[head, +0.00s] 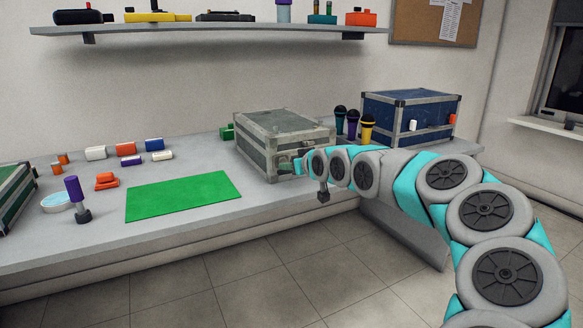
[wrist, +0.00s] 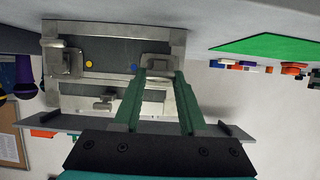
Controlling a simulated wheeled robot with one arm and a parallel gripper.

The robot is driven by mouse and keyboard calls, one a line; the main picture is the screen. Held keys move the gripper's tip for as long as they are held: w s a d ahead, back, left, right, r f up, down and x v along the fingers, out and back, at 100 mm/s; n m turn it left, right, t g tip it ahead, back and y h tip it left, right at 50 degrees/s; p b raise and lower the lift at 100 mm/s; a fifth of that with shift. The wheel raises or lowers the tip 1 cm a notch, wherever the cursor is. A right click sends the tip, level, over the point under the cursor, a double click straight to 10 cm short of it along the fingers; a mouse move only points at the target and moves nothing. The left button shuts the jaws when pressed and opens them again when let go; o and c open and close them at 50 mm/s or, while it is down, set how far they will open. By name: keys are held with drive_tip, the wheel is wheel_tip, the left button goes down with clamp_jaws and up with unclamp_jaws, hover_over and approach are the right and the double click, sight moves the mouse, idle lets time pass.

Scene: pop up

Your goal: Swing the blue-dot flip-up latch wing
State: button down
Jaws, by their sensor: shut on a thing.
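The grey-green metal-edged case (head: 262,151) stands on the bench in the head view. Its front (wrist: 110,72) fills the upper left of the wrist view, with the bench at the top of that picture. The blue dot (wrist: 133,68) sits beside a metal flip-up latch wing (wrist: 155,61). My gripper (wrist: 163,76) has its two green fingers at that latch, shut on the wing, which is partly hidden between them. In the head view my gripper (head: 297,165) is at the case's front right, and the latch is hidden there.
A second latch (wrist: 62,60) has a yellow dot (wrist: 89,65) beside it. Another metal fitting (wrist: 104,103) is on the case front. Microphones (head: 353,122) and a blue case (head: 385,110) stand to the right. A green mat (head: 183,195) lies clear to the left.

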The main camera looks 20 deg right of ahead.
drive_tip(key=c, duration=0.5)
unclamp_jaws()
drive_tip(key=shift+s, duration=0.1)
drive_tip(key=b+v, duration=0.1)
drive_tip(key=v, duration=0.6)
drive_tip(key=shift+s+b, duration=0.3)
drive_tip(key=shift+s, duration=0.05)
drive_tip(key=shift+r, duration=0.1)
